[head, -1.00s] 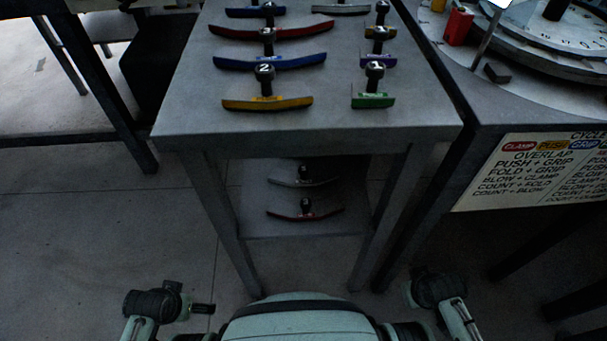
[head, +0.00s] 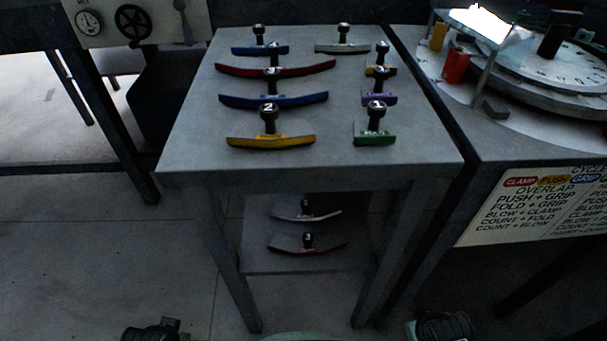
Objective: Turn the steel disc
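The steel disc (head: 540,84) lies flat on the machine table at the upper right of the head view. It is round and pale grey, has numbers near its edge, and a black knob (head: 553,40) stands on it. Its right side is cut off by the picture edge. My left gripper (head: 152,331) seems to be the dark part at the bottom left edge, and my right gripper (head: 441,328) the dark part at the bottom right. Both are far from the disc and mostly cut off. I cannot tell whether their fingers are open.
A grey bench (head: 205,163) in front of me holds several coloured curved bars with black knobs. Its lower shelf (head: 330,262) holds two more. A red block (head: 456,66) and a lit panel (head: 487,24) stand beside the disc. A sign (head: 530,208) hangs on the machine's front.

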